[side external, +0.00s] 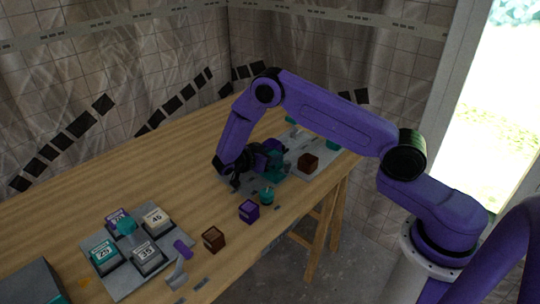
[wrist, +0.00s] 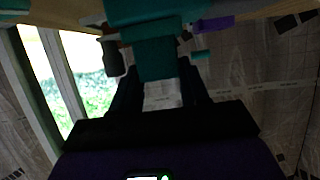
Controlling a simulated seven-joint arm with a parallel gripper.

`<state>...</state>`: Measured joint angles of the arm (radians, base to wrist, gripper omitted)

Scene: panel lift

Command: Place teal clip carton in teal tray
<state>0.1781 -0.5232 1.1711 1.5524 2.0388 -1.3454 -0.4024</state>
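My gripper (side external: 236,182) is low over the far middle of the table, beside a cluster of teal and purple parts. A teal piece (side external: 276,162) shows there, partly hidden by my wrist. In the wrist view a teal block (wrist: 155,60) with a pale label (wrist: 162,96) lies between the dark fingers of my gripper (wrist: 160,78). The picture is too dark to tell whether the fingers press on it. A teal-topped box marked 25 (side external: 105,257) sits on the grey board at the left. I cannot tell which teal thing is the clip carton or the tray.
The grey board (side external: 150,283) also bears boxes marked 45 (side external: 157,219) and 35 (side external: 148,257). A brown box (side external: 213,239), a purple box (side external: 249,211) and a teal pot (side external: 267,196) stand along the front edge. Another brown box (side external: 308,163) is at the right. The table's left-middle is clear.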

